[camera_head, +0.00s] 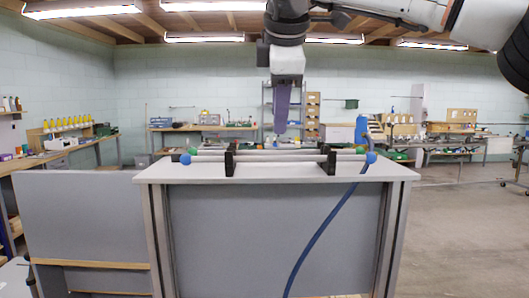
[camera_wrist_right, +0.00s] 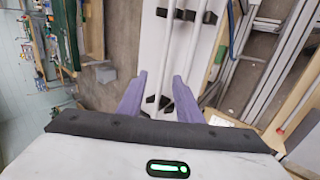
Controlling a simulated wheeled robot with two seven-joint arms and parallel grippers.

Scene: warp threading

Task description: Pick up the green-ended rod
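Two pale rods lie across black stands on the grey-topped cabinet (camera_head: 390,172). The rear rod has green ends, one at the left (camera_head: 193,150) and one at the right (camera_head: 360,150). The front rod has blue ends, left (camera_head: 185,159) and right (camera_head: 371,157). My right gripper (camera_head: 280,130) points down above the middle of the rods, purple fingers apart from them. In the right wrist view the right gripper (camera_wrist_right: 160,98) is open, with nothing between its fingers. Two rods show beyond the fingers there; their coloured ends are not clear. My left gripper is not in view.
The black stands (camera_head: 230,159) (camera_head: 329,159) rise beside the grasping area.

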